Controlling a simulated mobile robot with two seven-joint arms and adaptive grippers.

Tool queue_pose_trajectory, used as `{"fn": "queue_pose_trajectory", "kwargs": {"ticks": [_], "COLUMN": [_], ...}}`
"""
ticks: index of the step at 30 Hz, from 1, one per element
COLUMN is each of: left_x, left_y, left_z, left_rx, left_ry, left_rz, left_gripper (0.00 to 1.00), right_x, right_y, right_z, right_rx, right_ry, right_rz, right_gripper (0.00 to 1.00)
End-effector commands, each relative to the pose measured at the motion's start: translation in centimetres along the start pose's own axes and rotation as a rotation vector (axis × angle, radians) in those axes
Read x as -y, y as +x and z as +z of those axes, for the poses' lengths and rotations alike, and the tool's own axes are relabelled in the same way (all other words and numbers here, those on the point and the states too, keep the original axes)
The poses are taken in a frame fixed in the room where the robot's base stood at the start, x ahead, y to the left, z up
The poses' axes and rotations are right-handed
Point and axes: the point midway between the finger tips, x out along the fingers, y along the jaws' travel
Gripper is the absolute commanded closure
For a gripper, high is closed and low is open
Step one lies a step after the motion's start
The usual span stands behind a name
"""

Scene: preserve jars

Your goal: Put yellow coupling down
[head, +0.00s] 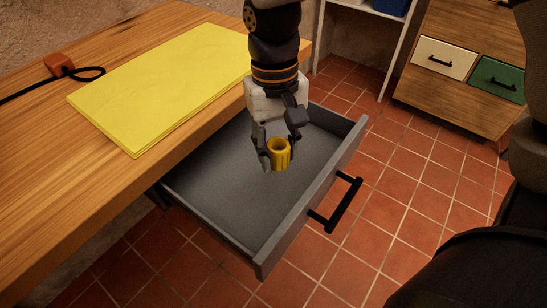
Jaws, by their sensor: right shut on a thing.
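The yellow coupling (280,156) is a short hollow cylinder with a dark open top. My right gripper (279,152) points down and is shut on it, with one dark finger on each side. The coupling is over the inside of the open grey drawer (225,195). I cannot tell whether it touches the drawer floor. My left gripper is not in view.
The drawer is pulled out from under a wooden table (40,150), and its black handle (337,203) faces right. A yellow board (165,80) lies on the table beside an orange block with a black cable (60,66). The rest of the drawer looks empty.

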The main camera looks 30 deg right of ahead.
Motion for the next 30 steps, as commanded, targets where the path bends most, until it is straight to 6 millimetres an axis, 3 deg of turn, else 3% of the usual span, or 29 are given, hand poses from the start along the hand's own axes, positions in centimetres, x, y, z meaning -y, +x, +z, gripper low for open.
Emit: {"fn": "queue_pose_trajectory", "kwargs": {"ticks": [1, 8, 13, 23, 24, 27, 30], "left_x": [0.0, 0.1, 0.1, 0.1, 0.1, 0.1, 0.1], "left_y": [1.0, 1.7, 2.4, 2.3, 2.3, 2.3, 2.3], "left_z": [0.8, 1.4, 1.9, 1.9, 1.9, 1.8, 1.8], "left_rx": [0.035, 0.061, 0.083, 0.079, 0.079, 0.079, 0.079], "left_ry": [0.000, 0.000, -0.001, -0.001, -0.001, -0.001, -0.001], "left_rz": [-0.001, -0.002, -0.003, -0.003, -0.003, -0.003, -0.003], "left_gripper": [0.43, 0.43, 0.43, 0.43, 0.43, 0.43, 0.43], "right_x": [-0.2, -0.7, -0.8, -0.7, -0.7, -0.7, -0.7], "right_y": [1.8, 3.5, 6.5, 6.6, 6.7, 6.6, 6.6], "right_z": [-0.8, -2.8, -3.3, -3.4, -3.4, -3.4, -3.4], "right_rx": [0.020, 0.013, 0.013, 0.006, 0.005, 0.005, 0.005], "right_ry": [0.002, 0.002, 0.002, 0.002, 0.002, 0.002, 0.002], "right_rz": [0.002, 0.000, 0.001, -0.001, -0.001, -0.001, -0.002], "right_gripper": [0.99, 0.99, 0.99, 0.99, 0.64, 0.46, 0.46]}}
